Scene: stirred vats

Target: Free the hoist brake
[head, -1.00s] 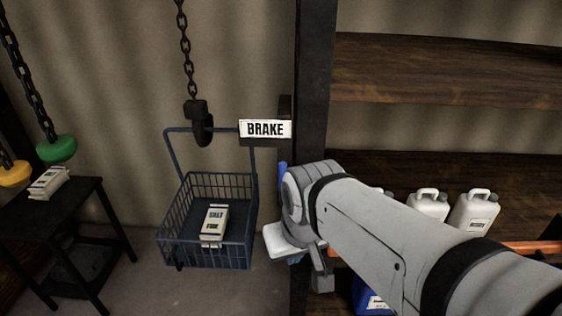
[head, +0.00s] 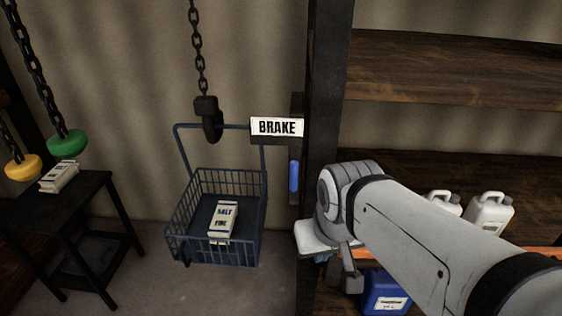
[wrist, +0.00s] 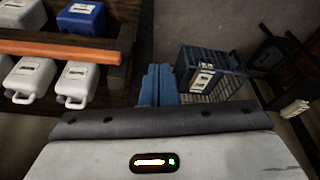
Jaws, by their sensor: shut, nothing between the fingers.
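A white sign reading BRAKE (head: 277,127) is fixed beside the dark post in the head view. Below it a blue handle (head: 294,176) points straight down along the post. My gripper shows in the wrist view with its blue fingers (wrist: 158,80) together and empty. In the head view its fingers are mostly hidden behind my wrist, right of and below the handle, apart from it. A blue wire basket (head: 215,250) hangs from a dark hook (head: 209,122) on a chain and holds a white box labelled SALT FINE (head: 223,222). The basket also shows in the wrist view (wrist: 228,62).
The dark post (head: 325,90) edges a wooden shelf (head: 450,65) with white jugs (head: 490,214) and a blue jug (head: 386,292). An orange bar (wrist: 60,50) runs along the shelf front.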

